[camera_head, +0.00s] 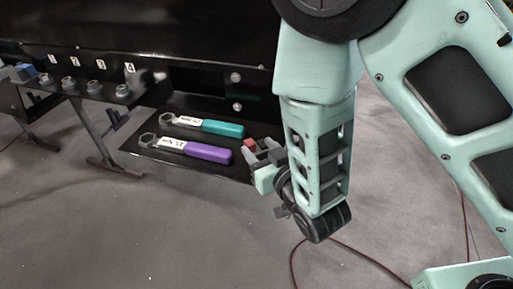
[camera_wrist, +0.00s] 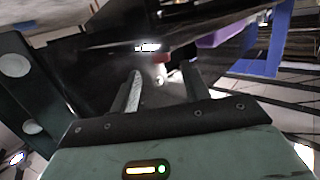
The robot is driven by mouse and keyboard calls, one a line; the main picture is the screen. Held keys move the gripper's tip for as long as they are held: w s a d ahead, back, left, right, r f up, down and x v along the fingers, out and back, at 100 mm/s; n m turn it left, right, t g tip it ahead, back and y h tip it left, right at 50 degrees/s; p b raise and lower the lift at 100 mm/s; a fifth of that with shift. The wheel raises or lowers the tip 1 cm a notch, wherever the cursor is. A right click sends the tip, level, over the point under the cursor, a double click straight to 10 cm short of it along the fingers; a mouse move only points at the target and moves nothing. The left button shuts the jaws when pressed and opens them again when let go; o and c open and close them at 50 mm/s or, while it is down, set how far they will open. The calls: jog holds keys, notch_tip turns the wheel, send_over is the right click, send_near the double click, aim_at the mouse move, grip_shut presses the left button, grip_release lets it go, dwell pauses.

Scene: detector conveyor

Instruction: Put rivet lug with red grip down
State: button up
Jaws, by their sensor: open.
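The rivet lug's red grip (camera_head: 250,145) shows as a small red patch at the right end of the black shelf in the head view. The rest of the lug is hidden or too dark to make out there. My gripper (camera_head: 262,154) is open right beside the red grip. In the wrist view the red grip (camera_wrist: 161,74) lies between and just beyond the two open fingers of my gripper (camera_wrist: 162,82). A bright white label (camera_wrist: 148,47) shows beyond it. Whether a finger touches the grip I cannot tell.
A tool with a teal grip (camera_head: 222,129) and one with a purple grip (camera_head: 208,152) lie on the black shelf (camera_head: 180,163), left of my gripper. Numbered fittings (camera_head: 97,88) line the ledge at the upper left.

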aim_at(251, 143)
jog(key=shift+f+p+x, duration=0.2)
jog(key=shift+p+x, duration=0.45)
jog(key=shift+x, duration=0.6)
jog(key=shift+f+p+x, duration=0.2)
jog(key=shift+p+x, duration=0.4)
jog(key=shift+x, duration=0.65)
jog(key=shift+s+a, duration=0.15)
grip_shut()
jog(key=shift+r+b, duration=0.2)
jog(key=shift+b, duration=0.45)
